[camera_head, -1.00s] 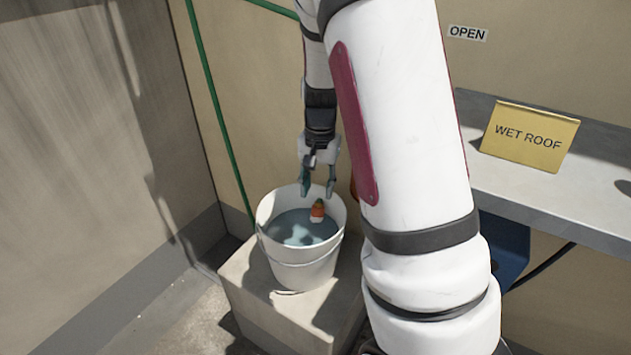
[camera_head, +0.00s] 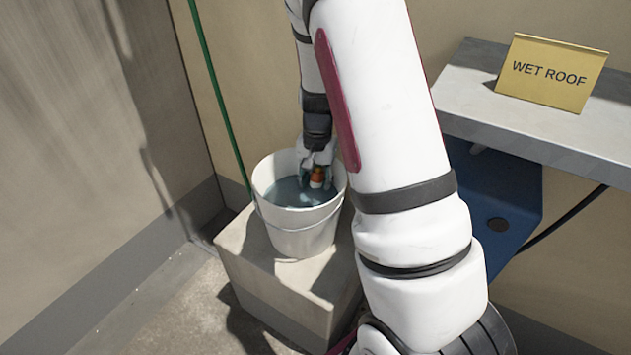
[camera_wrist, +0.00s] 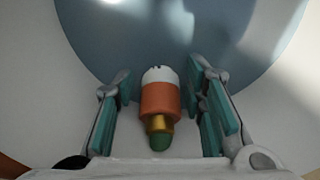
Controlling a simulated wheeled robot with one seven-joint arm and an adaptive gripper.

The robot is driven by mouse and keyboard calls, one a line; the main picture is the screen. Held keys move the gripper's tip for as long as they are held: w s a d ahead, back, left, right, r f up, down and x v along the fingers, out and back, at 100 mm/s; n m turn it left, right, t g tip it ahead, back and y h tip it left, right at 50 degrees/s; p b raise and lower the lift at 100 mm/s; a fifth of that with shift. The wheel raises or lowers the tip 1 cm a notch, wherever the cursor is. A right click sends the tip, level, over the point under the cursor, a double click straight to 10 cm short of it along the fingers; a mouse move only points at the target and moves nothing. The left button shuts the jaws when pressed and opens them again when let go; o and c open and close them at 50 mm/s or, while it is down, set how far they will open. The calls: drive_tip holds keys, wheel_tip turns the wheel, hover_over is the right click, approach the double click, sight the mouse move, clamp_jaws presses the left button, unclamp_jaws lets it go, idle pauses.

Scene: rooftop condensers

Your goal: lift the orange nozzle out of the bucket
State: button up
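The orange nozzle (camera_head: 317,175) floats or stands in the water of the white bucket (camera_head: 301,238), near its back right side. In the wrist view the nozzle (camera_wrist: 160,98) shows a white end, an orange body, a gold collar and a green tip. My gripper (camera_head: 315,174) reaches down into the bucket mouth over the nozzle. In the wrist view its teal-padded fingers (camera_wrist: 162,108) are open on both sides of the nozzle, with a gap on each side. The nozzle's underside is hidden.
The bucket stands on a pale block (camera_head: 252,255) by the wall. A grey shelf (camera_head: 480,100) with a yellow "WET ROOF" sign (camera_head: 552,73) is at the right, with a blue panel (camera_head: 500,200) below it. A green pipe (camera_head: 215,90) runs down the wall behind.

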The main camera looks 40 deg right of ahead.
clamp_jaws()
wheel_tip(320, 180, up, 20)
drive_tip(key=p, duration=1.6)
drive_tip(key=shift+p, duration=0.35)
